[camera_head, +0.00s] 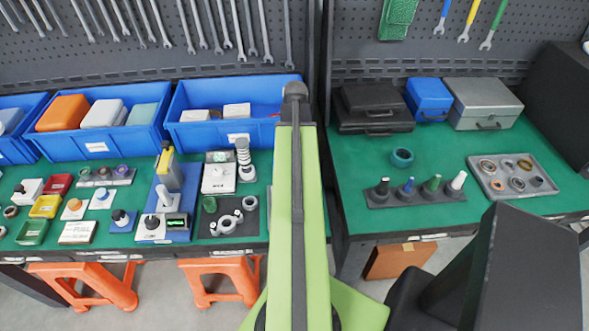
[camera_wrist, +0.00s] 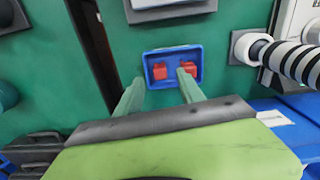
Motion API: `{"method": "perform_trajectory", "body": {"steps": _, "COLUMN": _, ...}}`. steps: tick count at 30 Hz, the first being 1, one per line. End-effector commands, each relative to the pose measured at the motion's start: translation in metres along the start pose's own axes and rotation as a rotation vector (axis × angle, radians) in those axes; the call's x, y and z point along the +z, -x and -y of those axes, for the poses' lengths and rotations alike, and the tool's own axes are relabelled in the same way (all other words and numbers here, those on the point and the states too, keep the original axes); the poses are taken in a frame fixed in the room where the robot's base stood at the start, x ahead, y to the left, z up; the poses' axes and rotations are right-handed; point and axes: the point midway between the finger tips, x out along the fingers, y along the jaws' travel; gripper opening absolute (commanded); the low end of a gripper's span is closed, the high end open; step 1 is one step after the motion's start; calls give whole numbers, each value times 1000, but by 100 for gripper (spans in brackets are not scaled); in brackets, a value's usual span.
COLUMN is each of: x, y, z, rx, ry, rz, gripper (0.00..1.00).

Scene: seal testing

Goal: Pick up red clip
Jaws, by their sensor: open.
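In the wrist view, a small blue tray (camera_wrist: 172,51) lies on the green bench top with two red pieces in it, which look like red clips. The left red clip (camera_wrist: 160,73) lies between my fingers in the picture, and the right red clip (camera_wrist: 192,67) is partly behind the tip of my right finger. My gripper (camera_wrist: 159,76) is open, with nothing between its fingers. I cannot tell how high the tips are above the tray. In the head view, I cannot make out the tray or clips; my green arm covers the bench's middle.
Blue bins (camera_head: 142,140) line the back, left of my arm. A striped post (camera_head: 243,152) stands on the bench there; it also shows in the wrist view (camera_wrist: 290,58). A peg rack (camera_head: 445,194) and a grey ring tray (camera_head: 551,189) are at right. A dark gap (camera_wrist: 91,50) splits the benches.

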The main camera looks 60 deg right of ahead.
Motion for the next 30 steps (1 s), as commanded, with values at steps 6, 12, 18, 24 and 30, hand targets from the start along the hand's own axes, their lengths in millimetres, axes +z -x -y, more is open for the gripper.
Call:
{"method": "perform_trajectory", "body": {"steps": 6, "x": -1, "y": -34, "z": 1, "rx": 0, "ry": 0, "rz": 0, "gripper": 45}}
{"method": "perform_trajectory", "body": {"steps": 12, "x": -1, "y": -31, "z": 1, "rx": 0, "ry": 1, "rz": 0, "gripper": 44}}
{"method": "perform_trajectory", "body": {"steps": 18, "x": -1, "y": -31, "z": 1, "rx": 0, "ry": 1, "rz": 0, "gripper": 18}}
{"method": "perform_trajectory", "body": {"steps": 24, "x": -1, "y": -31, "z": 1, "rx": 0, "ry": 2, "rz": 0, "gripper": 0}}
{"method": "perform_trajectory", "body": {"steps": 30, "x": -1, "y": -31, "z": 2, "rx": 0, "ry": 2, "rz": 0, "gripper": 0}}
